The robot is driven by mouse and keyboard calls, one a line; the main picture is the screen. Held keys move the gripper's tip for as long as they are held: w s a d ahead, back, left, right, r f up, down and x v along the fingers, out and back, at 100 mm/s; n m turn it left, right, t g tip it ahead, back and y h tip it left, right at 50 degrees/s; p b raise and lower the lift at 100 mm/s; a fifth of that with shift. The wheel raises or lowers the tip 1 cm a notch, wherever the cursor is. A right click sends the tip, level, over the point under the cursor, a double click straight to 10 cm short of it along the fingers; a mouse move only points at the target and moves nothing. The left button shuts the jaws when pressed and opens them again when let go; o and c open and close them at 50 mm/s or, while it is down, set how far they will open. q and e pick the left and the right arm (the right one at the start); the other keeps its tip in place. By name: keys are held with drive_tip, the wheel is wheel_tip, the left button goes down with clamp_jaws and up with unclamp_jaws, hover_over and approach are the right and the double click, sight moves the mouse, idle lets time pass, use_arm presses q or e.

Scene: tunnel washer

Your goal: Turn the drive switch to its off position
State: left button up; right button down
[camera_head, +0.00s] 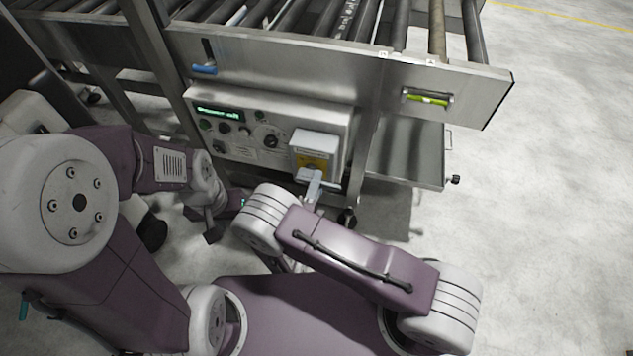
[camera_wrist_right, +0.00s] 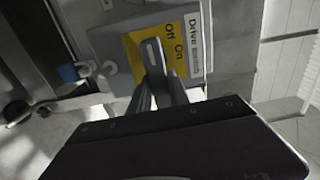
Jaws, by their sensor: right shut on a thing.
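The drive switch is on a grey box (camera_head: 316,142) on the front of the control panel, with a yellow plate (camera_head: 305,161). In the right wrist view the yellow plate (camera_wrist_right: 134,50) carries the words Off and On, beside a white Drive label (camera_wrist_right: 194,45). The grey switch handle (camera_wrist_right: 152,50) stands out from the plate. My right gripper (camera_head: 314,184) is at the box, and its fingers (camera_wrist_right: 158,85) are shut on the handle. Which word the handle points to is unclear. My left gripper (camera_head: 212,222) hangs low at the left, partly hidden; its jaws cannot be made out.
The control panel (camera_head: 228,150) has several knobs and a lit green display (camera_head: 220,113). Above it runs a roller conveyor frame (camera_head: 300,68) with a blue handle (camera_head: 204,69). A metal tray (camera_head: 405,160) juts out at right. The floor (camera_head: 540,200) at right is clear.

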drive_tip(key=c, duration=1.2)
unclamp_jaws()
drive_tip(key=shift+c, duration=0.2)
